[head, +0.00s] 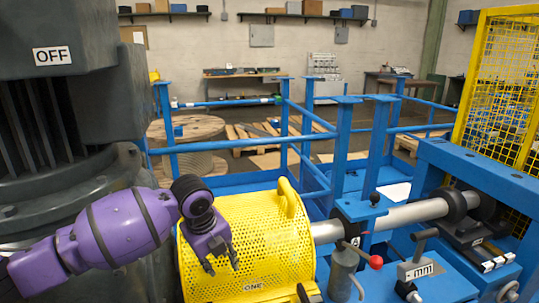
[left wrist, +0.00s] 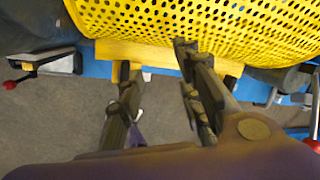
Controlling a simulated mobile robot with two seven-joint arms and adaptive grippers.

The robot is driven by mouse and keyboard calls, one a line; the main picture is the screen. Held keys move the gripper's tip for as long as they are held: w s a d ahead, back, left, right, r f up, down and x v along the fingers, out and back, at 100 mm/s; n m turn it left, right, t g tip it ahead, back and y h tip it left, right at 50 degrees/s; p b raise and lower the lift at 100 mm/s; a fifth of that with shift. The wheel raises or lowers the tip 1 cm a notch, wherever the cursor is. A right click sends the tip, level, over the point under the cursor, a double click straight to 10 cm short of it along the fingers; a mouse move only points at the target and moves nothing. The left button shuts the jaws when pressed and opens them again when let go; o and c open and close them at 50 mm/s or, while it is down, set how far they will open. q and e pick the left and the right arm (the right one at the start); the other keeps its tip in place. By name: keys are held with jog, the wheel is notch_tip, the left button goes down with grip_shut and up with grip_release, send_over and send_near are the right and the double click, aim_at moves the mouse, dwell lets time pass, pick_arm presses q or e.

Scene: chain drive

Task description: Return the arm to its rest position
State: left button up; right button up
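My left arm (head: 125,227) is purple and comes in from the left, past the dark grey motor housing. Its gripper (head: 221,266) points down in front of the yellow perforated guard (head: 265,238), and its two dark fingers are apart with nothing between them. In the left wrist view, the open fingers (left wrist: 156,60) reach toward the lower edge of the yellow guard (left wrist: 190,22). I cannot tell whether the fingertips touch it. My right gripper is in neither view.
The grey motor housing marked OFF (head: 60,100) stands close on the left. A grey shaft (head: 415,212) runs right from the guard. Blue railings (head: 240,146) stand behind.

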pick_arm(q)
jog(key=w+d+n+t+h, duration=0.3)
jog(key=d+n, duration=0.3)
jog(key=d, duration=0.2)
jog(key=s+d+f+n+t+h+p, duration=0.1)
jog(key=s+d+f+n+t+h, duration=0.15)
jog(key=s+f+n+t, duration=0.35)
jog(key=s+a+f+n+g+y, duration=0.1)
jog(key=s+a+f+n, duration=0.4)
jog(key=s, duration=0.7)
jog(key=s+a+f+n+g+y+p, duration=0.1)
jog(key=s+a+f+n+y, duration=0.2)
jog(key=s, duration=1)
jog(key=s+a+f+n+g+y+p, duration=0.1)
jog(key=s+a+f+n+y, duration=0.1)
jog(key=s+a+f+n, duration=0.5)
jog(key=s+a+f, duration=0.1)
jog(key=s+f, duration=0.4)
jog(key=shift+s+f+n, duration=0.3)
jog(key=shift+s, duration=0.1)
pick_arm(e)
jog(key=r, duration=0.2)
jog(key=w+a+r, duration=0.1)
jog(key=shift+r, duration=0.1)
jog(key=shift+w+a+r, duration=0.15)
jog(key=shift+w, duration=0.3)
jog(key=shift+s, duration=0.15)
